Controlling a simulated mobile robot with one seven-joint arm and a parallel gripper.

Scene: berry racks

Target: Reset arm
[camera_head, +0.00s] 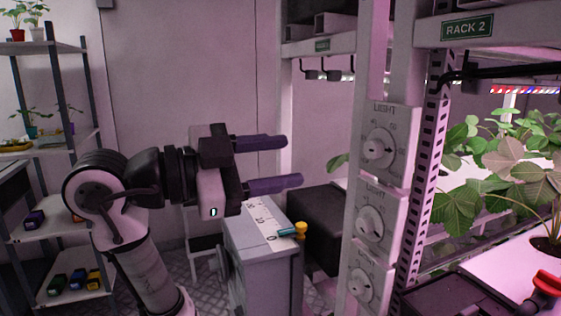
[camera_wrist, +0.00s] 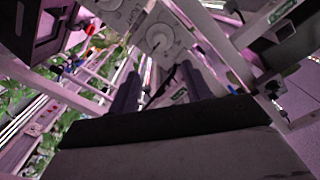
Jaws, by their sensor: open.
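My gripper (camera_head: 278,163) is in the middle of the head view, with two dark purple fingers pointing right toward the rack post. The fingers are apart and nothing shows between them. My white and black arm reaches up from the lower left. In the wrist view my gripper (camera_wrist: 158,80) shows as two dark fingers, with a light dial (camera_wrist: 160,38) beyond them. The column of light dials (camera_head: 379,150) on the rack post stands to the right of the fingertips, with a gap between.
Plants (camera_head: 500,165) grow in RACK 2 at right. Shelves (camera_head: 55,145) stand at far left.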

